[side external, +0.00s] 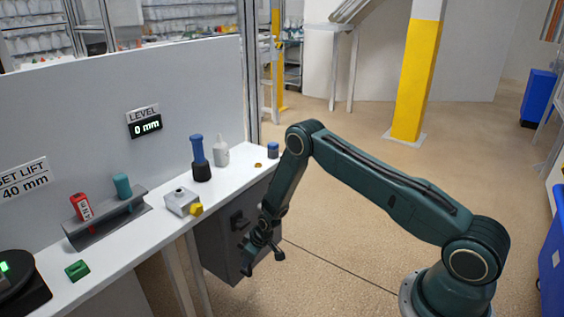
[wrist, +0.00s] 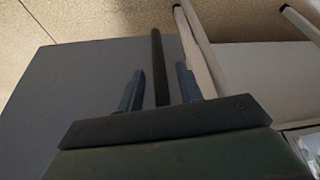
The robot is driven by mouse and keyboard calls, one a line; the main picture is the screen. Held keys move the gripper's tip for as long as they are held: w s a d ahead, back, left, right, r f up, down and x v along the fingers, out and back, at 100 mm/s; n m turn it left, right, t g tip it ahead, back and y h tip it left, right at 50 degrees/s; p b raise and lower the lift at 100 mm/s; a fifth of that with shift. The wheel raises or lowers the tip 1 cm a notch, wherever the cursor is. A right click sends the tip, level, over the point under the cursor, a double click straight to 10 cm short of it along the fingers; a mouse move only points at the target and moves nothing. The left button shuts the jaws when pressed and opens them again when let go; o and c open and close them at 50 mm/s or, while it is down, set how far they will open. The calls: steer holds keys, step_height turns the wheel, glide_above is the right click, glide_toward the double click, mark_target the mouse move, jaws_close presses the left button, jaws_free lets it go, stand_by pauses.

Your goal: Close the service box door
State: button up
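The service box (side external: 222,250) is a dark grey box under the white bench, with black fittings (side external: 239,220) on the face towards my arm. My gripper (side external: 264,262) is in front of that face, low down, with its fingers apart. In the wrist view, my gripper (wrist: 160,71) is open over a broad grey panel (wrist: 85,85). A dark upright bar (wrist: 157,50) shows between the two fingers, with a gap on each side. I cannot tell whether the bar is a handle or a door edge. How far the door stands open is unclear.
The white bench (side external: 110,258) above the box carries a blue-handled tool (side external: 198,160), a white bottle (side external: 221,152), a metal block (side external: 181,201) and a grey trough (side external: 105,222). Bench legs (wrist: 200,50) stand right of the panel in the wrist view.

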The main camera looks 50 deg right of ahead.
steer(key=v, duration=1.2)
steer(key=shift+s+r, duration=0.15)
steer(key=shift+r, duration=0.2)
steer(key=w+a+r+v, duration=0.1)
steer(key=a+v, duration=0.2)
steer(key=v, duration=1.1)
steer(key=w+a+v, duration=0.1)
steer(key=a+v, duration=0.2)
steer(key=v, duration=1)
steer(key=s+a+r+m, duration=0.1)
steer(key=s+r, duration=0.4)
steer(key=s, duration=0.7)
steer(key=s+a+r+m+t+h, duration=0.1)
steer(key=s+r, duration=0.5)
steer(key=s, duration=0.6)
steer(key=shift+a, duration=0.2)
